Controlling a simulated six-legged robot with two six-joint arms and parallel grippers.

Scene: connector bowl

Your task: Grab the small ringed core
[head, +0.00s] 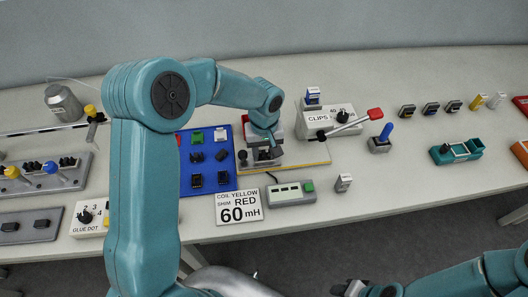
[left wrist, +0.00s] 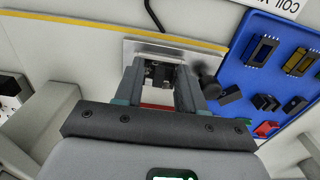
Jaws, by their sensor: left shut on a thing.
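My left gripper (head: 266,151) points down at the small fixture (head: 248,160) on the wooden-edged board, right of the blue tray. In the left wrist view its two fingers (left wrist: 160,85) are closed on a small dark part (left wrist: 158,72) above a light metal plate (left wrist: 135,47). The part is mostly hidden by the fingers, and I cannot make out a ring on it.
The CLIPS box (head: 328,120) and a red-handled lever (head: 374,114) are to the right.

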